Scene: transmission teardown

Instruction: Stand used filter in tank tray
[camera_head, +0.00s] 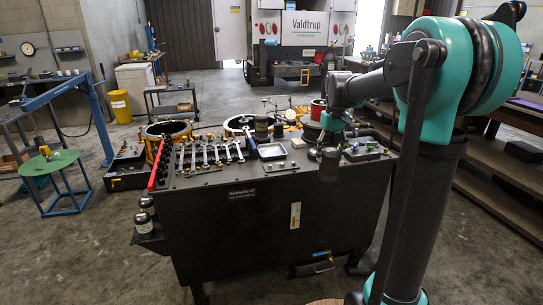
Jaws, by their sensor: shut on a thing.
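My gripper (328,143) is at the far right part of the black hydraulic oil tank's top, small and partly hidden by my own wrist. It appears shut on a dark upright cylinder, likely the used filter (329,165), which shows against the tank's front top edge. I cannot tell whether the filter touches the top. The black tank (255,225) bears the words "Hydraulic oil". I cannot tell for sure that this is the tank tray.
A row of wrenches (210,155) and a red bar (157,165) lie left of the tray. Dark cylinders (262,125) stand behind it. A dark block with small parts (365,150) is right of the filter.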

